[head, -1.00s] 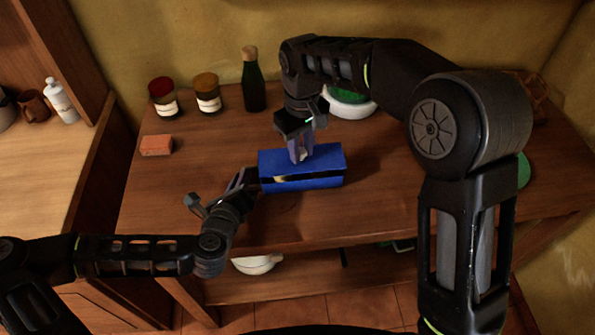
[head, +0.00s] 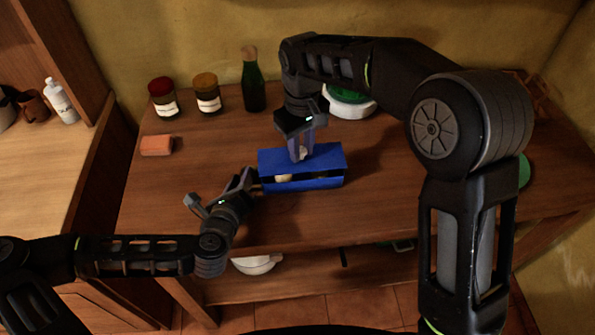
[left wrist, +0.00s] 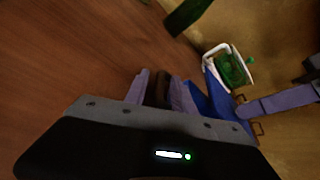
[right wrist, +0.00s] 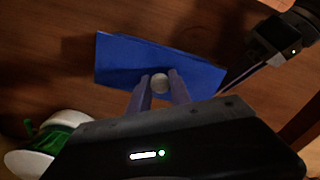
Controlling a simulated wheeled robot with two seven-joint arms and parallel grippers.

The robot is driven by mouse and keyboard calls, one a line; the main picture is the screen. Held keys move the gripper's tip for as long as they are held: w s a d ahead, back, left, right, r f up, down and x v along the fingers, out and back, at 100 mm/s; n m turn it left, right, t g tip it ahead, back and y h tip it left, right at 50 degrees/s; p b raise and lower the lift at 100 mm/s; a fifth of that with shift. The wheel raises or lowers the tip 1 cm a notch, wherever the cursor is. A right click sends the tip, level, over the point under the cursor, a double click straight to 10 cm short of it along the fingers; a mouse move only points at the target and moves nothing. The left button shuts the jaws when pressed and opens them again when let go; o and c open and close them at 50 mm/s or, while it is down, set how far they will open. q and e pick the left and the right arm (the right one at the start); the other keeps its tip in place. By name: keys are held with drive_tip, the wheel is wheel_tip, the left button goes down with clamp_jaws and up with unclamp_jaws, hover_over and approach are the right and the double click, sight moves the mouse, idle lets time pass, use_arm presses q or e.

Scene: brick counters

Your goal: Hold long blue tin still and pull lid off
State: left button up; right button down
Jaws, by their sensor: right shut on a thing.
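The long blue tin (head: 318,185) stands on the wooden counter. Its blue lid (head: 325,156) sits raised and tilted over it, with a dark gap along the front and something pale inside. My right gripper (head: 302,156) is shut on the lid's pale round knob, seen clearly between the fingertips in the right wrist view (right wrist: 160,83). My left gripper (head: 248,180) is at the tin's left end, its fingers apart. In the left wrist view, a dark brown piece (left wrist: 163,90) shows between its fingers; I cannot tell whether they touch it.
The counter's front stretch is clear.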

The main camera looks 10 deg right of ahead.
use_arm(q)
wheel_tip(320, 180, up, 10)
idle(0.5)
idle(0.5)
